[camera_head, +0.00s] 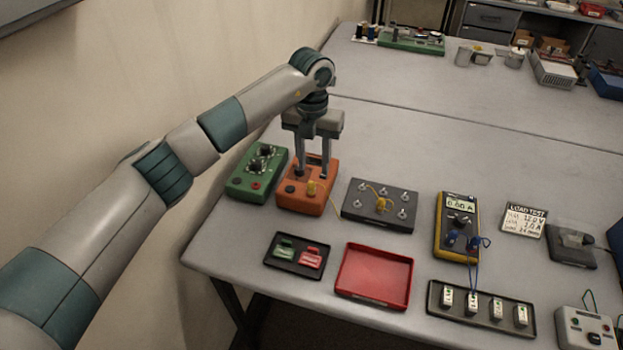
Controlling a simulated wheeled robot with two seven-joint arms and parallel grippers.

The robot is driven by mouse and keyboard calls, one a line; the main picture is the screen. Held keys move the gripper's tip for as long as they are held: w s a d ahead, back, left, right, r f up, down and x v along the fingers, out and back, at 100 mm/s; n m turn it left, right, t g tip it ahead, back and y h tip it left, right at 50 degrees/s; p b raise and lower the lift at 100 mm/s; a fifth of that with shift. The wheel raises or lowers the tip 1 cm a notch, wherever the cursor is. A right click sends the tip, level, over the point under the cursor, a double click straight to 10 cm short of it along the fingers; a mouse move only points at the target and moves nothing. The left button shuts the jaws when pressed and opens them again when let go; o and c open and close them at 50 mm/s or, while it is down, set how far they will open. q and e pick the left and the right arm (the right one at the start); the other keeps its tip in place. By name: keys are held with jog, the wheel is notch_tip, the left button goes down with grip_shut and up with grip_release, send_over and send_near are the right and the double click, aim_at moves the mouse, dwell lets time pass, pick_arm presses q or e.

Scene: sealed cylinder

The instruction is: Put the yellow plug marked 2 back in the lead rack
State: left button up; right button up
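My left gripper (312,174) points straight down over the orange box (290,198). Its two fingers are apart, with a gap between them. The number on either plug is too small to read. I cannot tell for certain which object is the lead rack. My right gripper is out of view.
A green box with knobs (246,184) stands close left of the orange box. In front are a black tray with green and red pieces (284,267), an empty red tray (375,275) and a black rack of white blocks (462,311). A yellow meter (447,240) stands right.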

aim_at(311, 182)
pick_arm(q)
jog(key=shift+w+a+r, duration=0.2)
jog(key=shift+w+a, duration=0.05)
jog(key=shift+a, duration=0.1)
jog(key=shift+s+r, duration=0.1)
jog(key=shift+s, duration=0.05)
jog(key=shift+f+b, duration=0.5)
jog(key=shift+f, duration=0.8)
notch_tip(311, 182, down, 4)
jog(key=shift+f+b, duration=0.15)
jog(key=shift+b, duration=1.05)
jog(key=shift+f+b, duration=0.9)
jog(key=shift+f, duration=0.2)
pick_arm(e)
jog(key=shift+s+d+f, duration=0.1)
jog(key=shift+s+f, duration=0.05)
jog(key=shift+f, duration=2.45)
pick_arm(q)
jog(key=shift+b, duration=0.5)
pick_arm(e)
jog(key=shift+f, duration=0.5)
pick_arm(q)
jog(key=shift+c, duration=0.4)
grip_shut()
